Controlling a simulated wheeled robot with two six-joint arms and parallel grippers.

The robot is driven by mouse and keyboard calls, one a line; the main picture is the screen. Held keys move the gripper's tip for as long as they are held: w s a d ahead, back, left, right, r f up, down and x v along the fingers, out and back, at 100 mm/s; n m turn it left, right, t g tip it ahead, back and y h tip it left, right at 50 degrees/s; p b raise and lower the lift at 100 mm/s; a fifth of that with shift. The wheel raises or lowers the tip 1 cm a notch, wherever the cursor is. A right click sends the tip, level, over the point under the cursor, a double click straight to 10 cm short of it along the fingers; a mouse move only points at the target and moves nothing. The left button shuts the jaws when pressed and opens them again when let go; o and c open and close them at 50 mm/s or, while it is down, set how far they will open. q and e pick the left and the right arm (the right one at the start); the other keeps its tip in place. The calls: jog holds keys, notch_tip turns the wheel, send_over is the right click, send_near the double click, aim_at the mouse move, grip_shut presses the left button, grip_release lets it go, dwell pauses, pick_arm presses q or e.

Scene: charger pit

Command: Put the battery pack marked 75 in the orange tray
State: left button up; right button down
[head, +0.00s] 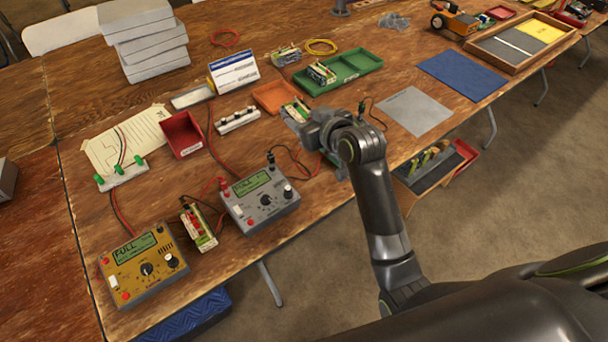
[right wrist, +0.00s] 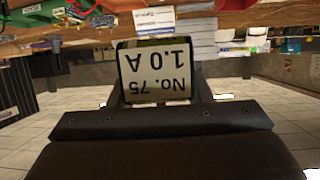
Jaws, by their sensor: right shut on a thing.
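My right gripper (head: 302,120) is shut on a battery pack (head: 296,109), just at the front right side of the orange tray (head: 270,95). In the right wrist view the held pack (right wrist: 160,82) shows a pale label, upside down, reading "No. 75" and "1.0 A". The head view does not settle whether the pack is over the tray's rim or beside it. The visible part of the orange tray looks empty; its near right corner is partly hidden by the pack and gripper. My left gripper is not in view.
A green tray (head: 358,66) holding another pack (head: 321,72) stands behind. A white strip (head: 238,120) and red bin (head: 183,135) lie to the left. Two chargers, grey (head: 262,205) and yellow (head: 142,268), stand in front, with a pack (head: 198,226) between them. Loose cables lie nearby.

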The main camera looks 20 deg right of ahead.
notch_tip(320, 180, down, 9)
jog(key=shift+w+d+r, duration=0.15)
jog(key=shift+w+d, duration=0.15)
notch_tip(320, 180, down, 10)
jog(key=shift+r+b, duration=0.2)
jog(key=shift+b, duration=0.1)
jog(key=shift+f, duration=0.1)
dwell(0.4)
jog(key=shift+f+b, duration=0.15)
jog(key=shift+b, duration=0.15)
jog(key=c, duration=0.7)
grip_release()
jog(key=shift+s, duration=0.1)
